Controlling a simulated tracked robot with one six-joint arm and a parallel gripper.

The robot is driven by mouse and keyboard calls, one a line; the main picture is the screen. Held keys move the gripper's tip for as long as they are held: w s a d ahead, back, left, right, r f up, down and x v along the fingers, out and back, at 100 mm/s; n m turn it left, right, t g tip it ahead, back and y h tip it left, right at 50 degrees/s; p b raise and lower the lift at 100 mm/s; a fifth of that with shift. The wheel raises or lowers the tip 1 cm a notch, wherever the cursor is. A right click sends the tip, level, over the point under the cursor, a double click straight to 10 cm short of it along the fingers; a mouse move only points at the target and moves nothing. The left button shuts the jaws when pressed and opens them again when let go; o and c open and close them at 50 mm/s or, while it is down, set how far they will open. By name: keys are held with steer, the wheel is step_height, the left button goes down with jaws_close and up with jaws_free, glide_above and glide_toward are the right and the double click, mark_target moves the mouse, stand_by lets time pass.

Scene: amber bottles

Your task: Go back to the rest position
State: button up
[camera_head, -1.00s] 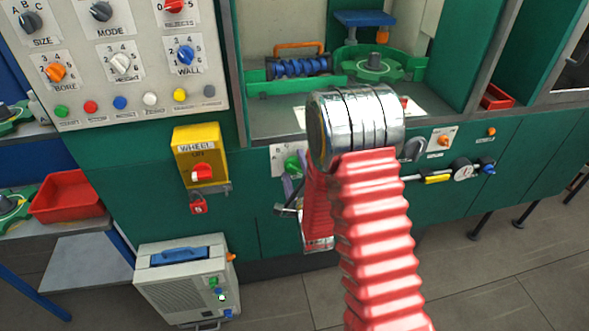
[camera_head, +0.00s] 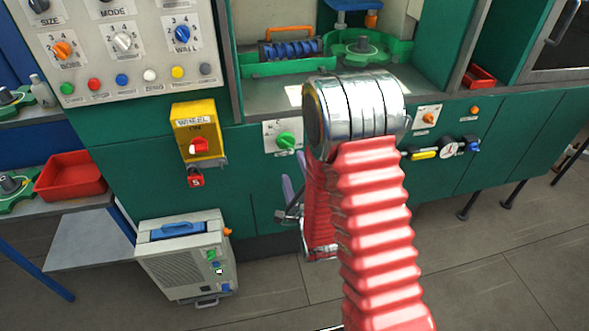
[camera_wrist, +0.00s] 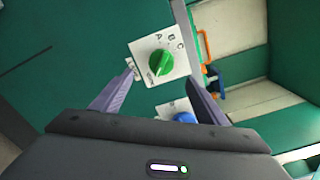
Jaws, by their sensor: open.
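My gripper (camera_wrist: 158,88) shows in the wrist view with its two grey-purple fingers apart and nothing between them. A green knob (camera_wrist: 159,63) on a white A-B-C plate lies beyond the fingertips. A blue knob (camera_wrist: 184,117) is partly hidden behind the right finger and palm. In the head view my gripper is mostly hidden behind my red arm; a purple finger (camera_head: 288,189) shows left of the arm, below the green knob (camera_head: 286,141) on the green cabinet front. Whether the fingers touch anything there cannot be told; they look clear of the knob.
A yellow WHEEL switch box (camera_head: 199,134) and a control panel (camera_head: 130,75) are on the left. A grey case (camera_head: 185,258) stands on the floor. A red bin (camera_head: 70,176) sits on a shelf. Open floor lies in front.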

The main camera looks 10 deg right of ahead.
steer(key=shift+s, duration=0.1)
stand_by(0.5)
steer(key=s+f+n+g, duration=0.4)
steer(key=f+n+g, duration=0.25)
steer(key=f, duration=0.55)
steer(key=s+n+g, duration=0.5)
steer(key=s+n, duration=0.1)
steer(key=n, duration=0.2)
steer(key=s+r+n, duration=0.4)
steer(key=s+r, duration=0.6)
steer(key=r, duration=0.5)
steer(key=s+r+n, duration=0.5)
steer(key=s+r, duration=0.6)
steer(key=r, duration=0.4)
steer(key=shift+d+g, duration=0.3)
steer(key=shift+g, duration=0.15)
